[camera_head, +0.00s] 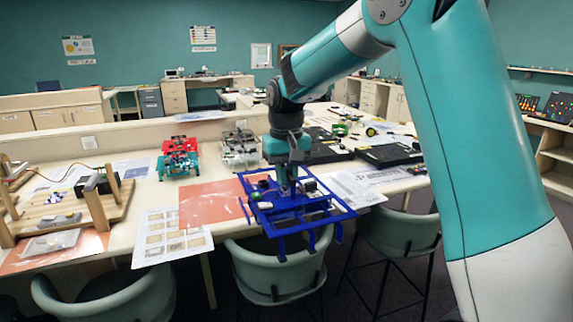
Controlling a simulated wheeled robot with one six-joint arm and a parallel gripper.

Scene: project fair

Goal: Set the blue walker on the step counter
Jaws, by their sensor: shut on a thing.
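The blue walker (300,217), an open blue frame with legs pointing down and small dark parts on top, hangs in front of the table edge, above the chairs. My gripper (286,186) comes down from above and is shut on the middle of the blue walker; its fingertips are partly hidden among the parts. The walker looks roughly level, and part of it overlaps the table edge in the picture. I cannot tell for sure which thing is the step counter; two flat black units, one behind the walker (325,146) and one to the right (389,155), lie on the table.
A red walker (178,158) and a clear-grey one (240,148) stand on the table (128,183) behind. An orange sheet (208,203) and papers lie near its front edge. A wooden rig (68,208) is at left. Chairs (275,262) stand below.

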